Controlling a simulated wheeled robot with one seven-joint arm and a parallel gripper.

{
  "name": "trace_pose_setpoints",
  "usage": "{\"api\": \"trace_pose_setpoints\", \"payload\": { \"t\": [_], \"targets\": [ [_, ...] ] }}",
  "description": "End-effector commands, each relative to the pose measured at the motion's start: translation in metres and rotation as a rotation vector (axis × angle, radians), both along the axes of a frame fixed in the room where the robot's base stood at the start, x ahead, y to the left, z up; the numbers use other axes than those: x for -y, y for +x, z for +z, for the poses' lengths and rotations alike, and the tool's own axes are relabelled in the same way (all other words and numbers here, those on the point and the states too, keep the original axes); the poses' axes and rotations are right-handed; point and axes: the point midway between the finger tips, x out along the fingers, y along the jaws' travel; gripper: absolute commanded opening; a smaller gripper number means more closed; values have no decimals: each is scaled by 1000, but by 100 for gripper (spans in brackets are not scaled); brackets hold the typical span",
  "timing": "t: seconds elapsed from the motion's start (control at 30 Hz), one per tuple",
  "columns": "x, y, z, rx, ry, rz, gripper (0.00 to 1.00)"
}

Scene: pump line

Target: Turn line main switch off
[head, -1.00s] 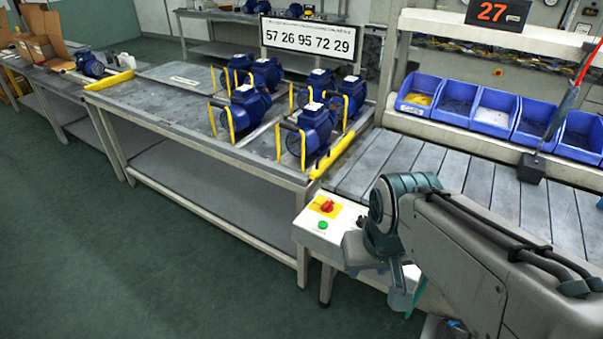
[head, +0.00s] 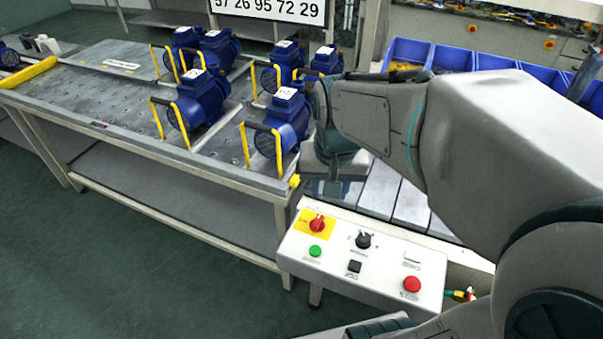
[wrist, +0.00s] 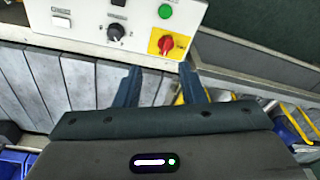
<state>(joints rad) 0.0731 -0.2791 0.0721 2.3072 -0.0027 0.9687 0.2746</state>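The line main switch is a red rotary knob (head: 317,223) on a yellow plate, at the upper left of a white control box (head: 343,275). In the wrist view the knob (wrist: 166,44) shows near the top, just beyond my fingers. My gripper (wrist: 160,82) has its two dark fingers apart with nothing between them. In the head view my gripper (head: 333,182) is above and behind the box, partly hidden by my arm. The fingers do not appear to touch the knob.
The box also carries a green button (head: 315,251), a black selector (head: 363,241), a black switch (head: 354,266) and a red button (head: 412,284). Blue pumps with yellow handles (head: 279,125) stand on the table to the left. Blue bins (head: 452,57) line the back right.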

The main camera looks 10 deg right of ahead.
Motion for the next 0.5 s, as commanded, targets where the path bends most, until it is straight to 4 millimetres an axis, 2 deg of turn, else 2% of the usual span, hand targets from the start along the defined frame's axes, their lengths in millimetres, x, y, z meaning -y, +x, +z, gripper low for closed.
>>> {"api": "trace_pose_setpoints", "payload": {
  "t": [0.03, 0.2, 0.33, 0.5],
  "targets": [
    [2, 15, -18, -29, 7, -59, 36],
    [5, 54, -43, -94, 31, -234, 36],
    [5, 73, -56, -126, 43, -316, 36],
    [5, 81, -65, -141, 48, -355, 36]
  ]
}}
